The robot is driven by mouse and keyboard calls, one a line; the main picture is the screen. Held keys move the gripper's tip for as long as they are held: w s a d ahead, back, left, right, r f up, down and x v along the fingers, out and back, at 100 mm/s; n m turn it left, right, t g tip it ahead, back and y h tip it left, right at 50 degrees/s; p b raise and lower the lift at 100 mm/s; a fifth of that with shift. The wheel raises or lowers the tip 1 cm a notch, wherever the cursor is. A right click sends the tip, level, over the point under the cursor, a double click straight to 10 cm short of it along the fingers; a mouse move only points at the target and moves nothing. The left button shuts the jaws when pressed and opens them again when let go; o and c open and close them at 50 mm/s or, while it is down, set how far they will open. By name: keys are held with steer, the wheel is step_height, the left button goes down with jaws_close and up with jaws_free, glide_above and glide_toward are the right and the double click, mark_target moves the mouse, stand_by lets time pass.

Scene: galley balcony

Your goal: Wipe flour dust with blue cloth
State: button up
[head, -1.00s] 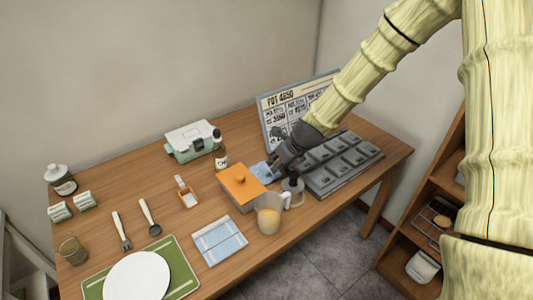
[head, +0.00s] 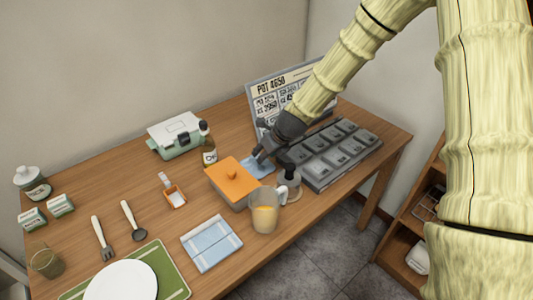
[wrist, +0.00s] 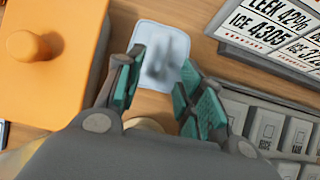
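A flat pale blue square, seemingly a cloth (head: 257,167), lies on the wooden table (head: 140,183) between an orange-lidded box and the sign. It also shows in the wrist view (wrist: 150,32), with a dark smudge or shadow across it. A folded blue-and-white checked cloth (head: 211,243) lies at the table's front edge. My gripper (head: 261,157) is just over the pale blue square. Its teal-padded fingers (wrist: 163,82) are apart with nothing held between them; contact with the square cannot be told. I cannot make out flour dust.
The orange-lidded box (head: 232,181) stands close left of my gripper. A jug (head: 264,213) stands in front, the sign (head: 277,97) behind and a grey keypad (head: 330,150) to the right. A plate (head: 121,281), fork (head: 102,240) and spoon (head: 132,220) lie at the left.

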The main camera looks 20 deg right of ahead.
mark_target(262, 165)
steer(key=b+x, duration=0.2)
steer(key=x, duration=0.1)
steer(key=shift+f, duration=0.4)
steer(key=shift+b+x, duration=0.55)
steer(key=shift+x, duration=1.45)
steer(key=shift+w, duration=0.1)
jaws_close()
steer(key=shift+r+p, duration=3.1)
steer(key=shift+r, duration=0.5)
